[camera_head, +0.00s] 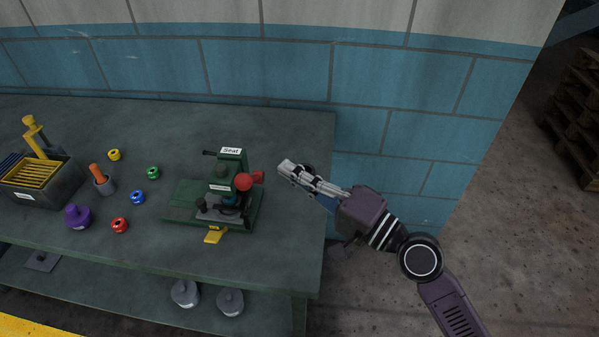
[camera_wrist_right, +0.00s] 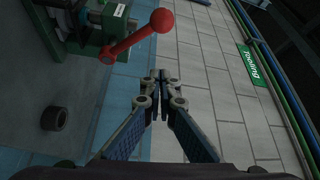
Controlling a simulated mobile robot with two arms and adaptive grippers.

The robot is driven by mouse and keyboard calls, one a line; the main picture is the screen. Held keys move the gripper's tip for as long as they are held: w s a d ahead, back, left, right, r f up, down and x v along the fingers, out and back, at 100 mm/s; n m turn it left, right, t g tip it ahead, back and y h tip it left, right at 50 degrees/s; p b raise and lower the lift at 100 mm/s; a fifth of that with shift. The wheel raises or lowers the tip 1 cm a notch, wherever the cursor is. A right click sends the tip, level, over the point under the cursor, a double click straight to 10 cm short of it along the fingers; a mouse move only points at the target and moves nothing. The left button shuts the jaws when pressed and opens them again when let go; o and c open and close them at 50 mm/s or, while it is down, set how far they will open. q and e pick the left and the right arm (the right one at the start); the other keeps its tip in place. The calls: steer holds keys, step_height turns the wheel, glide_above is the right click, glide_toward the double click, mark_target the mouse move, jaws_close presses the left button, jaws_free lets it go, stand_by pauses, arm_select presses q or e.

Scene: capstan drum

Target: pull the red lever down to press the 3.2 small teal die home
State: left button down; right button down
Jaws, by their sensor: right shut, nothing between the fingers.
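A green press (camera_head: 232,168) with a "Seat" sign stands on the bench and also shows in the wrist view (camera_wrist_right: 85,30). Its red lever, ending in a ball (camera_head: 243,181), sticks out from the press; the wrist view shows its rod and ball (camera_wrist_right: 161,20). A small teal piece (camera_head: 228,198), seemingly the die, sits under the press head, partly hidden; its size mark cannot be read. My right gripper (camera_head: 286,169) is shut and empty, to the right of the lever and apart from it. Its fingertips (camera_wrist_right: 162,86) meet below the ball in the wrist view. My left gripper is not in view.
A yellow tab (camera_head: 213,236) sticks out at the press front. Several coloured rings, a purple knob (camera_head: 77,216) and a bin of yellow plates (camera_head: 62,190) lie left. A dark ring (camera_wrist_right: 54,118) is near the gripper. A tiled wall (camera_head: 265,75) stands behind.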

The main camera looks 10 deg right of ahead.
mark_target(250, 180)
steer(key=a, duration=0.2)
steer(key=a+p, duration=0.1)
steer(key=a, duration=0.1)
steer(key=a+p, duration=0.1)
steer(key=shift+w+a+f, duration=0.1)
steer(key=shift+w+a, duration=0.25)
steer(key=shift+a, duration=0.05)
